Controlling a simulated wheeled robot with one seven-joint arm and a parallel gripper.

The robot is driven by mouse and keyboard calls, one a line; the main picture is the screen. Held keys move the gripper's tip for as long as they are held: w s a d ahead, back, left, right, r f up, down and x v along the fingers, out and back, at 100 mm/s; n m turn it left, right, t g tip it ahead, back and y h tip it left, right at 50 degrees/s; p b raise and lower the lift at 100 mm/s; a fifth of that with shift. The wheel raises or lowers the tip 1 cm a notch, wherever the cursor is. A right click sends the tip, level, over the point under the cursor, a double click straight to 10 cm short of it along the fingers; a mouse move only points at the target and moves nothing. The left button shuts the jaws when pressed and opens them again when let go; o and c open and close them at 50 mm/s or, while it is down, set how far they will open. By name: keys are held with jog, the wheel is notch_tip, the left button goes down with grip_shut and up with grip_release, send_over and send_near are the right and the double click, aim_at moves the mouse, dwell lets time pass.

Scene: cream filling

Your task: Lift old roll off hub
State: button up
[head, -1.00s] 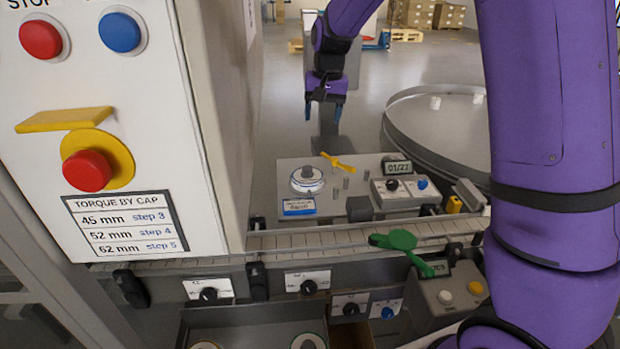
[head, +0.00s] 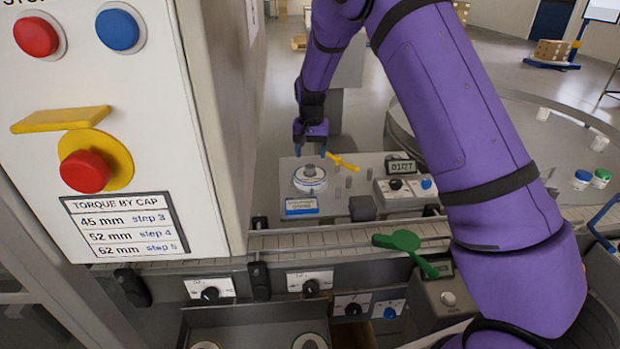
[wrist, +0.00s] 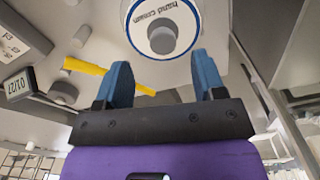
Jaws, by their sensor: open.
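The old roll (head: 310,183) is a white label roll with a blue edge, seated around a grey hub (head: 310,169) on the grey machine plate. In the wrist view the roll (wrist: 143,30) shows "hand cream" print around the grey hub knob (wrist: 162,40). My gripper (head: 311,151) is just behind and above the roll in the head view. In the wrist view its two blue fingers (wrist: 165,75) are spread apart, with the roll just beyond their tips. Nothing is between the fingers.
A yellow lever (head: 343,161) lies right of the roll, also seen in the wrist view (wrist: 85,66). Grey posts (head: 348,181) and a 01/27 display (head: 401,167) stand further right. A blue label (head: 301,205) is in front. The tall white cabinet (head: 205,120) rises at left.

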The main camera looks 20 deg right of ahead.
aim_at(310, 166)
jog(key=shift+w+a+f, duration=0.1)
jog(key=shift+w+f, duration=0.05)
jog(key=shift+f, duration=2.9)
jog(key=shift+c, duration=0.4)
jog(key=c, duration=1)
